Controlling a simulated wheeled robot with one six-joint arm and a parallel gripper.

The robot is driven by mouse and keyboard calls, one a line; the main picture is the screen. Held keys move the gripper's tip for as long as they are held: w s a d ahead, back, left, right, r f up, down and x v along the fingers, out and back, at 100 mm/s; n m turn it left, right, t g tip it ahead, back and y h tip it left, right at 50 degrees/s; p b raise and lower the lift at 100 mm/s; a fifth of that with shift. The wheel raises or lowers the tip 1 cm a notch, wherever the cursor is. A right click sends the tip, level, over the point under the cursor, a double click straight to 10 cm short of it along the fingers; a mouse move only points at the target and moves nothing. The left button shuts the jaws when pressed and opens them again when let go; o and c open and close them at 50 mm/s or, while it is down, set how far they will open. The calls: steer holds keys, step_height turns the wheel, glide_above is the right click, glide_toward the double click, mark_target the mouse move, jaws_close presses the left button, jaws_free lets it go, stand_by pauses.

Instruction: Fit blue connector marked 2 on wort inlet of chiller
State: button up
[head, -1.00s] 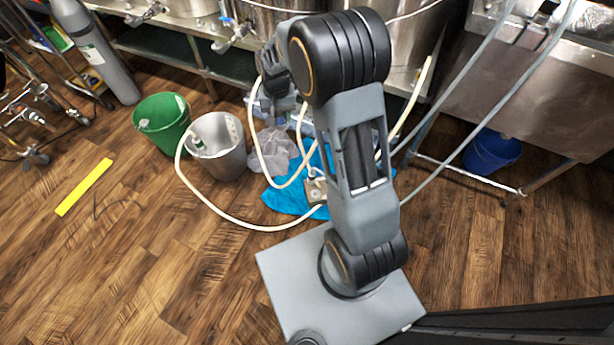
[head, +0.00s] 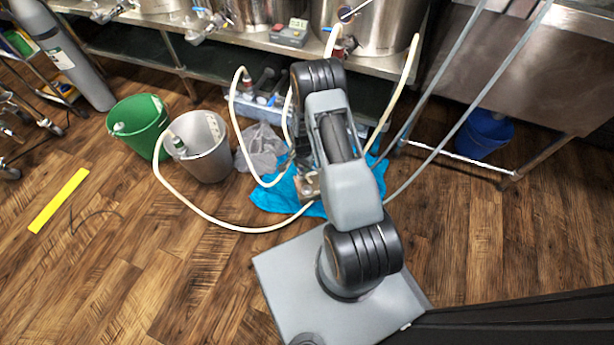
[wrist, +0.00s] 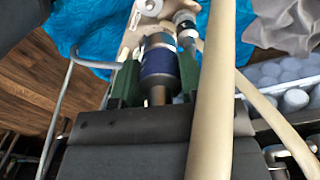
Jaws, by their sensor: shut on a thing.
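In the wrist view my gripper (wrist: 157,70) has its green fingers closed around a connector with a dark blue band (wrist: 160,64). No number is readable on it. The metal chiller (head: 307,186) lies on a blue cloth on the floor in the head view, partly behind my arm. Part of its pale metal body (wrist: 146,12) shows just beyond the connector in the wrist view. I cannot tell whether the connector touches the inlet. Another fitting (wrist: 186,24) sits beside it at the right. My arm hides the gripper in the head view.
A cream hose (wrist: 212,110) crosses close in front of the wrist camera. Another hose (head: 190,211) loops from the steel bucket (head: 205,160) to the chiller. A green bucket (head: 138,125), a blue cloth (head: 270,199) and a blue-grey crate (head: 240,107) are nearby. Left floor is mostly clear.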

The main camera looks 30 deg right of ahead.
steer(key=m, duration=0.1)
glide_above(307, 188)
step_height(307, 188, down, 5)
steer(key=shift+w+r+b, duration=0.1)
steer(key=shift+r+b, duration=0.05)
steer(key=shift+b, duration=0.2)
steer(key=shift+f+b, duration=2.25)
steer(key=shift+f, duration=0.75)
steer(key=shift+f+b, duration=1.2)
steer(key=shift+f, duration=0.05)
steer(key=o, duration=1.1)
